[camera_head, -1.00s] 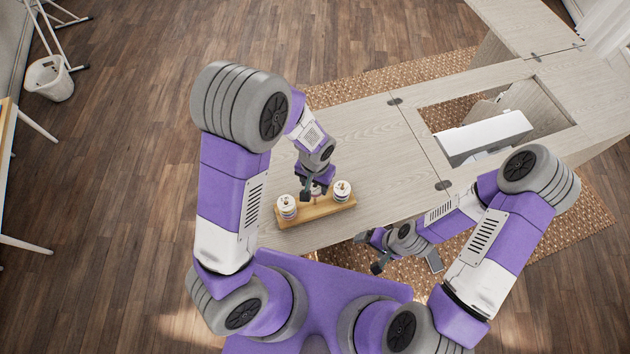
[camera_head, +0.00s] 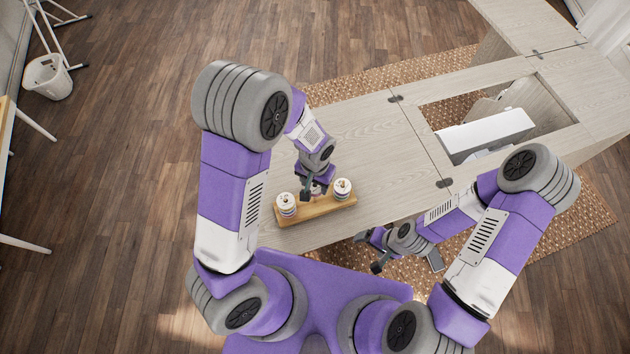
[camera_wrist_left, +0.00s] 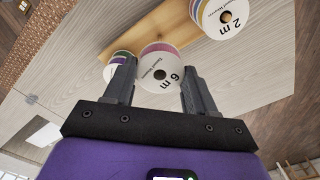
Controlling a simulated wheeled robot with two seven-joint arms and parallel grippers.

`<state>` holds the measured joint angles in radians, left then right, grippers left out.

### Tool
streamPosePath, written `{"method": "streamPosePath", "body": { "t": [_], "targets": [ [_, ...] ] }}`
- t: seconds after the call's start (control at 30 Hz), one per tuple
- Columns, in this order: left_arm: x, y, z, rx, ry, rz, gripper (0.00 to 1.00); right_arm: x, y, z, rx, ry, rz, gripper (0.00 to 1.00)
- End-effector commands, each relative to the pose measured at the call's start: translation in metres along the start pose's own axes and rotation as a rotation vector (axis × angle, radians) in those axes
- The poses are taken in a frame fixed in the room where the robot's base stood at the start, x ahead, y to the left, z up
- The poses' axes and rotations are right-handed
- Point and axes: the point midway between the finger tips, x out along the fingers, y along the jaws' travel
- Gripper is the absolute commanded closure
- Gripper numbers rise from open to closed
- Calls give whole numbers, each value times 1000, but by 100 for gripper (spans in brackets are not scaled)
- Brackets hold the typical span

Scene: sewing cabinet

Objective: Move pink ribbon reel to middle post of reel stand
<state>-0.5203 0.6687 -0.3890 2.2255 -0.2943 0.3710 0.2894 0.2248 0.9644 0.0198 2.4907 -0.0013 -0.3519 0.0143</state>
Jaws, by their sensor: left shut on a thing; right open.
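The pink ribbon reel (camera_wrist_left: 158,74) is white-faced with a pink edge and marked "6 m" in the left wrist view. My left gripper (camera_head: 312,194) is shut on it, with one finger at each side. The reel is at the middle of the wooden reel stand (camera_head: 318,211), between two other reels. In the head view the gripper mostly covers the reel. My right gripper (camera_head: 408,262) is open and empty, off the table's front edge.
One white-faced reel (camera_head: 286,202) is at the stand's left end and another (camera_head: 343,187) at its right end, both close to my left gripper. The pale wooden tabletop (camera_head: 375,140) is clear behind the stand. A white machine (camera_head: 485,135) is in the cabinet opening at right.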

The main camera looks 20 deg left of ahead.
Motion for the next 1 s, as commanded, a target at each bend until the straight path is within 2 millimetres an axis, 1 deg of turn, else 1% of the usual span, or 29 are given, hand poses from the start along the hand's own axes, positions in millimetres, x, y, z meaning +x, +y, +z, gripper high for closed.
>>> {"method": "streamPosePath", "body": {
  "t": [1.0],
  "targets": [
    [26,0,0,0,0,0,74,22,8,-1,0,0,0,15]
  ]
}}
